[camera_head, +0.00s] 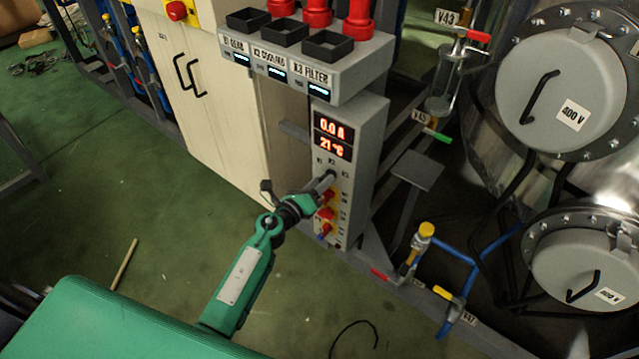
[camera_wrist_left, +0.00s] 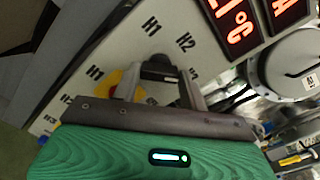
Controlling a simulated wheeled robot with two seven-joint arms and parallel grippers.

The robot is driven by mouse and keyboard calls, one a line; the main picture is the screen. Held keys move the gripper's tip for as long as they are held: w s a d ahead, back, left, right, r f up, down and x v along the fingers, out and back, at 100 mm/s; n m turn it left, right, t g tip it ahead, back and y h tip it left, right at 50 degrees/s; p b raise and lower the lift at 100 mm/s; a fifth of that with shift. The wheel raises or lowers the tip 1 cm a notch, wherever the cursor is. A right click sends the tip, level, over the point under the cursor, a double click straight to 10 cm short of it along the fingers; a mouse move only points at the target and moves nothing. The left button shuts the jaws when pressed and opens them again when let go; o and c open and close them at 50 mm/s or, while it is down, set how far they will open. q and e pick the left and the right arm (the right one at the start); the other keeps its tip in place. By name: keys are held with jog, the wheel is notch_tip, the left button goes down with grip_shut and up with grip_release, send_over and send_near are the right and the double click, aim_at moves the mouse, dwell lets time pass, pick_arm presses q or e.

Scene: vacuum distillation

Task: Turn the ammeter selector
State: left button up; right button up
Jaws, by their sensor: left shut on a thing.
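The grey control panel (camera_head: 357,150) carries a red display (camera_head: 332,134) reading 0.0 A above 21 °C. My left gripper (camera_head: 327,180) reaches the panel below the display. In the left wrist view its two fingers (camera_wrist_left: 161,84) stand on either side of a dark selector knob (camera_wrist_left: 158,68), near the labels H1 and H2. The gripper is shut on this knob. In the head view the gripper largely hides the knob, and its pointing direction is hard to tell. My right gripper is in neither view.
Red and yellow switches (camera_head: 326,214) sit just below the gripper on the same panel. A shelf with black square holders (camera_head: 328,45) juts out above. A beige cabinet (camera_head: 215,100) stands left; steel vessels (camera_head: 555,85) and valves stand right. Green floor is open in front.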

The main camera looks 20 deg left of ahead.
pick_arm(q)
jog(key=shift+a+f+n+p, duration=0.1)
jog(key=shift+n+p, duration=1.05)
jog(key=shift+n, duration=1.25)
jog(key=shift+f+n+p, duration=0.1)
jog(key=shift+n+p, duration=1)
jog(key=shift+n, duration=1.3)
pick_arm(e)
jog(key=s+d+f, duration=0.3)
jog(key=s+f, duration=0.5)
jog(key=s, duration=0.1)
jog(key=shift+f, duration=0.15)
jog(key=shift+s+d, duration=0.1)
pick_arm(q)
jog(key=o, duration=1)
jog(key=shift+s, duration=0.1)
